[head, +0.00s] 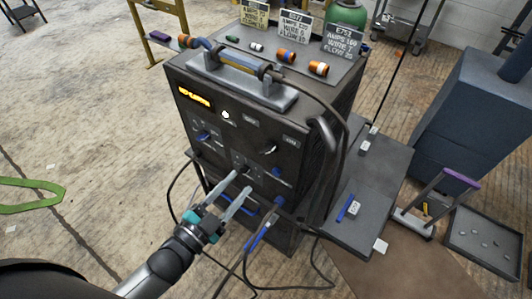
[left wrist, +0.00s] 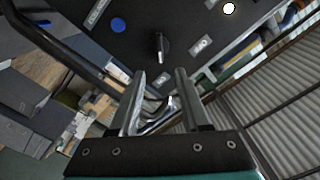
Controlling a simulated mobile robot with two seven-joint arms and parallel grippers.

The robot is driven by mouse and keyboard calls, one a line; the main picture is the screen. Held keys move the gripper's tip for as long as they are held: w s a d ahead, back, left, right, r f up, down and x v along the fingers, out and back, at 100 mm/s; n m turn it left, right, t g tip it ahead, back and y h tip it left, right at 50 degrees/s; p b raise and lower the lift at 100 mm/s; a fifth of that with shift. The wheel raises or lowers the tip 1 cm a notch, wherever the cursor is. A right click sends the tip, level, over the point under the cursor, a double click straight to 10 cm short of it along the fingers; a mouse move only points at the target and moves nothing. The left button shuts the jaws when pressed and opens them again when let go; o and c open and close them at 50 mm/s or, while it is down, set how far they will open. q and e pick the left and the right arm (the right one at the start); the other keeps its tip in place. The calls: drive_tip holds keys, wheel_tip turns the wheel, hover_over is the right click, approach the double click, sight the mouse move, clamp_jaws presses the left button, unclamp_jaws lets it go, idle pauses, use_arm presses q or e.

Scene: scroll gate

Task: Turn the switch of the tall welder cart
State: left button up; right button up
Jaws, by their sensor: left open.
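The tall welder cart (head: 322,110) is a black box with a dark front panel facing me. Its switch (head: 270,150), a dark lever-like knob with a pale edge, sits on the right part of the panel below two small labels. In the left wrist view the switch (left wrist: 160,47) shows just beyond the fingertips, with labels near it. My left gripper (head: 243,181) is open and empty in front of the lower panel, below and left of the switch in the head view. Its two parallel fingers show in the left wrist view (left wrist: 160,73), apart from the switch. My right gripper is not in view.
The panel also has a lit orange display (head: 195,97), a white round light (head: 225,114) and blue knobs (head: 276,172). Black cables hang at its right side and front. Spools and weld signs (head: 343,40) stand on top. A grey side table (head: 375,205) stands right.

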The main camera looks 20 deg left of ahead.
sight(266, 153)
use_arm(q)
drive_tip(key=b+x, duration=0.1)
drive_tip(key=x, duration=1)
drive_tip(key=shift+w, duration=0.15)
drive_tip(key=shift+c, duration=0.2)
clamp_jaws()
